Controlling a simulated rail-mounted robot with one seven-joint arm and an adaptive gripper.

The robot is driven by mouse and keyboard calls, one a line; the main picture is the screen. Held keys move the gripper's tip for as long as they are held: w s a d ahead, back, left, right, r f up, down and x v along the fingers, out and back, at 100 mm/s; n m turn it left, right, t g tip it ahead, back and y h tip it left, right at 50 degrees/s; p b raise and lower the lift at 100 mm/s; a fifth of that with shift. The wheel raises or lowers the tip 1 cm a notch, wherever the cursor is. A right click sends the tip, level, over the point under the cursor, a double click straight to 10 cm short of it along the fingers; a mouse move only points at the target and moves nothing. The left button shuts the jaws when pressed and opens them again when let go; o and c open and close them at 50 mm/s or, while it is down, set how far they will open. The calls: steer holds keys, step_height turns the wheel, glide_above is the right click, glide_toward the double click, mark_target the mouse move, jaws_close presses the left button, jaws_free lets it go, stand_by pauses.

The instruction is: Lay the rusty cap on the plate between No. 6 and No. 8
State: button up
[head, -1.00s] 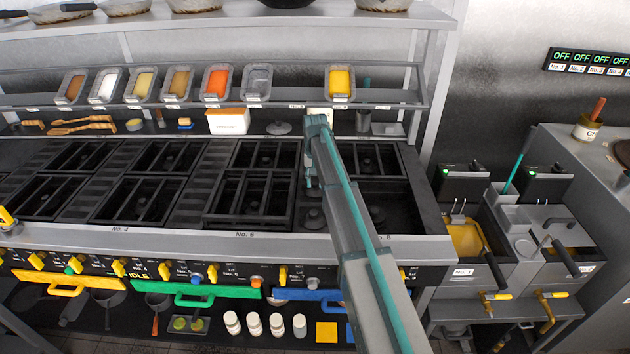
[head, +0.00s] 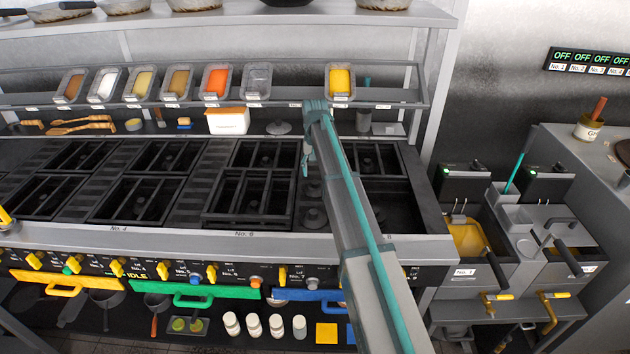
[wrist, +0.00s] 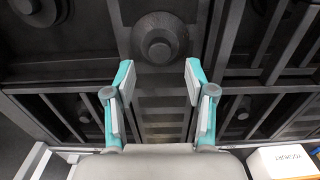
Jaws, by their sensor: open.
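A dark round cap with a raised centre (wrist: 158,40) lies on the plate between the grates, beyond my fingertips in the wrist view. Its colour looks dark grey-brown, and I cannot make out clear rust. In the head view, dark round shapes (head: 313,216) show on this strip between No. 6 and No. 8, partly beside my arm. The ribbed plate (wrist: 162,118) shows between my fingers. My gripper (wrist: 160,75) is open and empty above the plate, apart from the cap. In the head view my gripper (head: 306,172) hangs over the back part of the strip.
Black grates of No. 6 (head: 250,195) stand left of the strip. No. 8 (head: 385,205) lies to the right, partly hidden by my arm. A shelf of food pans (head: 215,82) runs behind, with a white box (head: 228,121) below. Fryers (head: 465,235) stand further right.

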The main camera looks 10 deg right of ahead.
mark_target(315, 182)
step_height(315, 182, up, 8)
steer(key=b, duration=0.1)
steer(key=shift+f, duration=0.2)
steer(key=shift+f, duration=0.1)
